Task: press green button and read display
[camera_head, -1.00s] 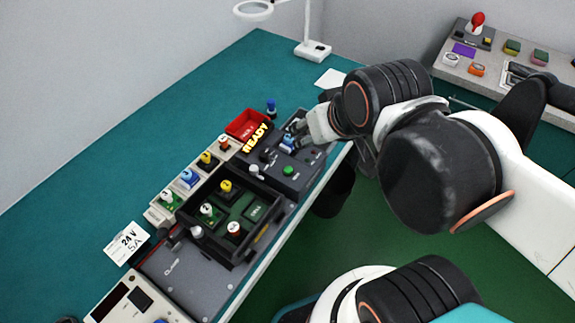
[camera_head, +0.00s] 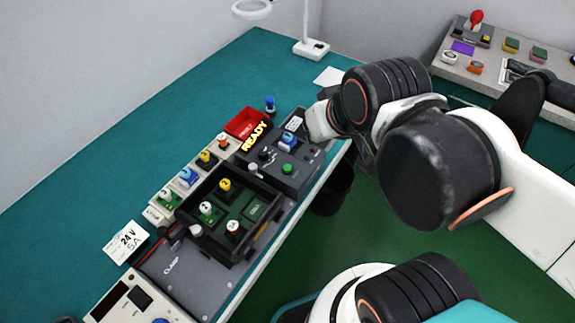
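The dark test box with the green button (camera_head: 288,168) stands near the front edge of the bench. The button sits on its top face toward the front. The display (camera_head: 254,137) shows "READY" in glowing yellow letters at the box's left side. A module with a blue knob (camera_head: 288,140) sits in the box behind the button. My gripper (camera_head: 312,122) is at the right of the box, apart from the blue knob and the button. Its fingers are mostly hidden by my wrist, so I cannot tell how open they are.
A red bin (camera_head: 247,124) lies behind the box. A black tray (camera_head: 262,232) holds several knobbed modules, with a row of more modules (camera_head: 189,178) behind it. A "24 V 5A" card (camera_head: 126,242) stands at left.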

